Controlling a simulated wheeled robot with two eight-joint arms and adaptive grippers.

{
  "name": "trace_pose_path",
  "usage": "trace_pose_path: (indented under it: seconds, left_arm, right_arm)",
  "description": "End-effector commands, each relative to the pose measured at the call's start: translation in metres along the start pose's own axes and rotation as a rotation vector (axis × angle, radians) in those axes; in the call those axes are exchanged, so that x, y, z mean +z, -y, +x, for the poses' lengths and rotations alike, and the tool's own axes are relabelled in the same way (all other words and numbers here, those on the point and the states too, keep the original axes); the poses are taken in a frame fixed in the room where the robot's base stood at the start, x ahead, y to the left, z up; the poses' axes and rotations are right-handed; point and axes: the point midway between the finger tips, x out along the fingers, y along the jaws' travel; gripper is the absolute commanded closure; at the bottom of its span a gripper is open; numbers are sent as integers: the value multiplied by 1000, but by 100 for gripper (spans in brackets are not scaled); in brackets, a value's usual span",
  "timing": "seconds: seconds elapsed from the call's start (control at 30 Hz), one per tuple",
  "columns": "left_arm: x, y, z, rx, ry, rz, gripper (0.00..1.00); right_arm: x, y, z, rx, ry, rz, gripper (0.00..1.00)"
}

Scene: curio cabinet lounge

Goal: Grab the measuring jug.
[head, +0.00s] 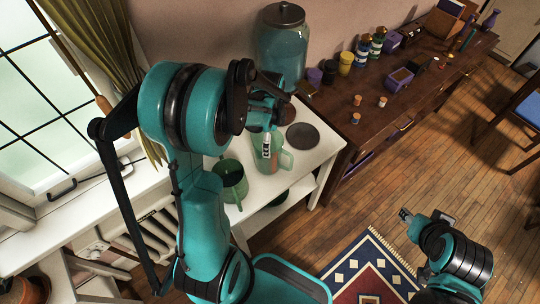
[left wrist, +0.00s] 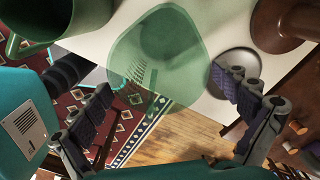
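The measuring jug (head: 270,160) appears to be the translucent green vessel with a side handle, standing on the white stove-like unit. In the left wrist view the see-through green jug (left wrist: 160,50) lies ahead, between the lines of the two fingers. My left gripper (head: 266,130) is above and in front of the jug in the head view, covering part of it. Its fingers (left wrist: 163,88) are spread wide, with no visible grip on the jug. My right gripper (head: 405,214) is low at the right, away from the jug; its finger opening is too small to tell.
A darker green mug (head: 231,178) stands close to the jug, also in the wrist view (left wrist: 65,15). A dark round plate (head: 302,136) and a large lidded glass jar (head: 283,50) are behind. A wooden sideboard (head: 420,80) with small jars stands right.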

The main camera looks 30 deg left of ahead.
Motion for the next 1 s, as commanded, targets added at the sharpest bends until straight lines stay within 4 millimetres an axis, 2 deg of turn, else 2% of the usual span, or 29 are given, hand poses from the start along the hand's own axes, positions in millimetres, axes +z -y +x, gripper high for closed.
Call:
trace_pose_path:
  seconds: [0.03,0.23,0.27,0.57,1.0]
  left_arm:
    - [0,0,0,0,0,0,18]
    - [0,0,0,0,0,0,71]
    - [0,0,0,0,0,0,73]
    - [0,0,-3,0,0,0,73]
    - [0,0,-36,0,0,0,73]
  right_arm:
    - [0,0,0,0,0,0,60]
    - [0,0,0,0,0,0,60]
    - [0,0,0,0,0,0,60]
    - [-1,0,-1,0,0,0,60]
    - [-6,0,-9,0,0,0,60]
